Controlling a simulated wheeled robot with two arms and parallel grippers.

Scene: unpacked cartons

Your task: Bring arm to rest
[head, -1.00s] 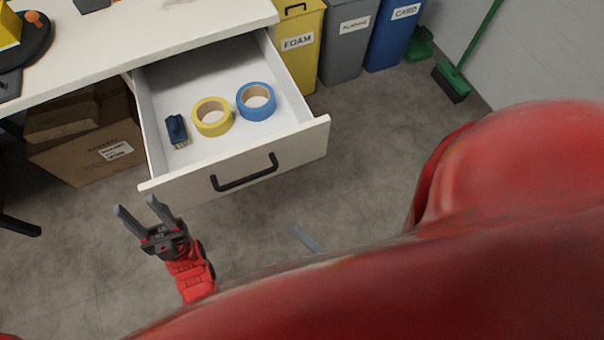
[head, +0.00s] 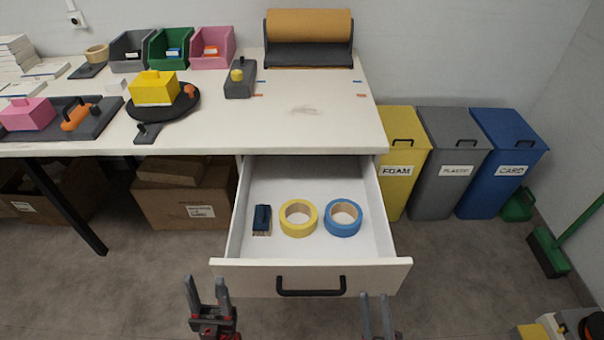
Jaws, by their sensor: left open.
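My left gripper (head: 207,282) is open and empty, in front of the left part of the open drawer's front (head: 235,277). My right gripper (head: 376,298) is in front of the drawer's right part, near the bottom edge of the head view. Its two fingers stand apart with nothing between them. Most of both arms is out of view. The drawer holds a dark blue brush (head: 262,220), a yellow tape roll (head: 298,233) and a blue tape roll (head: 343,232), side by side.
The black drawer handle (head: 311,292) lies between my grippers. The white table (head: 310,130) carries a yellow box (head: 154,90) on a black turntable. Bins for foam (head: 398,171), plastic (head: 453,171) and card (head: 511,171) stand at right.

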